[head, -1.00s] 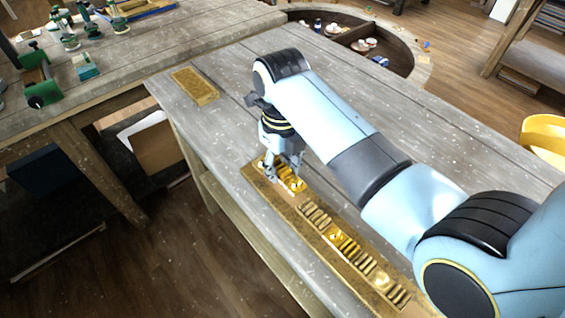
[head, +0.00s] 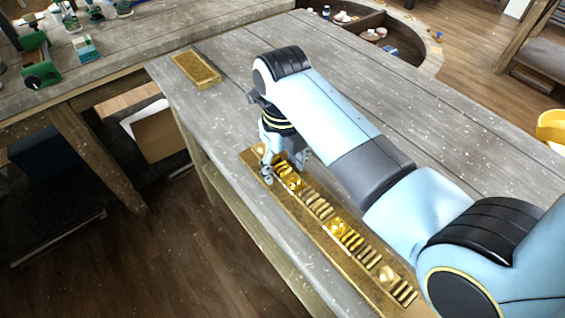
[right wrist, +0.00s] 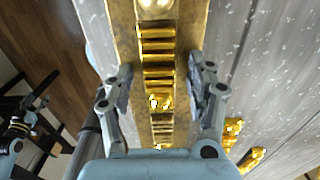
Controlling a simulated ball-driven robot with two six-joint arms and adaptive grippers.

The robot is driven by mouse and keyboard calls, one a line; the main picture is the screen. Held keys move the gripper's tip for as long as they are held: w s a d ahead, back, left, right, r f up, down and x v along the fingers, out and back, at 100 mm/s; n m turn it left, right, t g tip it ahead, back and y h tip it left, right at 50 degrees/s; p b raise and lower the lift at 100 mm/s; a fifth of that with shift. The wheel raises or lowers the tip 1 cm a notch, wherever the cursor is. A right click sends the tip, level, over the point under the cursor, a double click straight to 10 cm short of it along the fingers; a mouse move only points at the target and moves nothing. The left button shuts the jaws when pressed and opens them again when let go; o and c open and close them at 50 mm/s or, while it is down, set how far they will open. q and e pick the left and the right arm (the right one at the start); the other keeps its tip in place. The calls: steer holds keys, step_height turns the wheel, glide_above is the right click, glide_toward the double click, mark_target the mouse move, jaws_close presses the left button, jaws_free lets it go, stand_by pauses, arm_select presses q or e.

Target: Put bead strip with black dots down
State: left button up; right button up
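My right gripper (head: 285,168) stands low over the far part of a long gold tray (head: 335,268). In the right wrist view its fingers (right wrist: 159,85) are spread on either side of the tray (right wrist: 127,40), with gaps to the row of gold pieces. A bright bumpy gold strip (right wrist: 159,101) lies between the fingers in the row, and part of it also shows in the head view (head: 291,184). Black dots cannot be made out on it for certain. My left gripper is not in the head view.
Several ribbed gold bars (head: 318,205) and another bright strip (head: 340,232) fill the tray. Loose gold strips (right wrist: 232,130) lie on the table to its right. A gold block (head: 196,68) lies at the table's far left. Green tools (head: 40,62) stand on the other bench.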

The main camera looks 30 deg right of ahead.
mark_target(283, 166)
step_height(283, 166, up, 12)
steer(key=shift+r, duration=0.15)
stand_by(0.4)
stand_by(0.4)
